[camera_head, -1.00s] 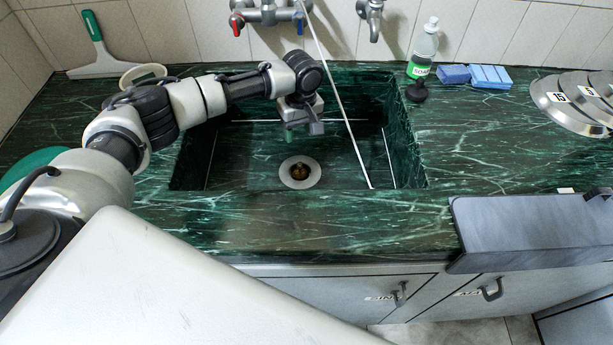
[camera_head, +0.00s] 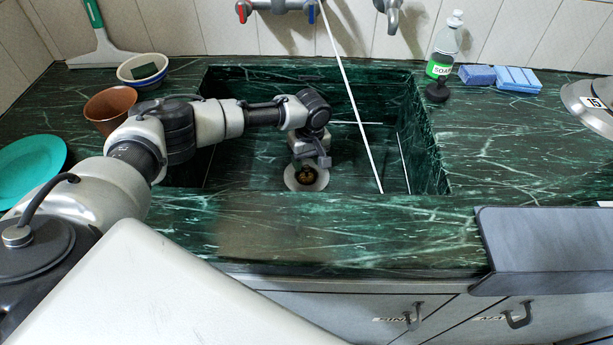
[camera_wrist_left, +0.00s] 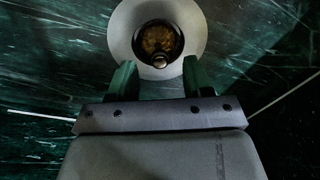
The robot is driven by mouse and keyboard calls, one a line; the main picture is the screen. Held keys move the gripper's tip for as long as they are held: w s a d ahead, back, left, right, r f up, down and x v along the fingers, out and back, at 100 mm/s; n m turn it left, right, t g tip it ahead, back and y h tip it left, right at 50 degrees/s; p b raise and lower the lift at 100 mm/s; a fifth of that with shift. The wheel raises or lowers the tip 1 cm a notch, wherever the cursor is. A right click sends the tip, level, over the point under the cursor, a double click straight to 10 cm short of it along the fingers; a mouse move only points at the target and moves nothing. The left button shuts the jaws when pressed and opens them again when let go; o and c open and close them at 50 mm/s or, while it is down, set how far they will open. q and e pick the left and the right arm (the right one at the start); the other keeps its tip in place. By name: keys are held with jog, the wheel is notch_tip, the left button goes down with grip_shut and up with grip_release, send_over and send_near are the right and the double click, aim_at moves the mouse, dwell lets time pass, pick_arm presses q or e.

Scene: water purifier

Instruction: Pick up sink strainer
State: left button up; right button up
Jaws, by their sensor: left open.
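The sink strainer (camera_head: 306,175) sits in the drain at the bottom of the dark green marbled sink (camera_head: 258,178). It looks brownish with a small knob, inside a pale drain ring (camera_head: 291,180). In the left wrist view the strainer (camera_wrist_left: 157,40) is at the top centre, just beyond the fingertips. My left gripper (camera_head: 312,160) is inside the sink, above the drain and slightly overlapping it in the head view. Its two green fingers (camera_wrist_left: 158,78) are apart with nothing between them. My right gripper is not in view.
A thin white rod or cord (camera_head: 352,110) slants down into the sink, right of my gripper. A brown cup (camera_head: 108,108), bowl (camera_head: 143,68) and green plate (camera_head: 30,168) stand left. A soap bottle (camera_head: 443,48) and blue sponges (camera_head: 515,78) stand right. Sink walls surround my gripper.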

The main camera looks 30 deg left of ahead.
aim_at(307, 166)
pick_arm(q)
jog(key=shift+f, duration=1.5)
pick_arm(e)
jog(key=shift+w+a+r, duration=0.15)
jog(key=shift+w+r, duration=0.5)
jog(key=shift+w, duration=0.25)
pick_arm(q)
jog(key=shift+c, duration=0.5)
grip_shut()
jog(key=shift+r, duration=0.2)
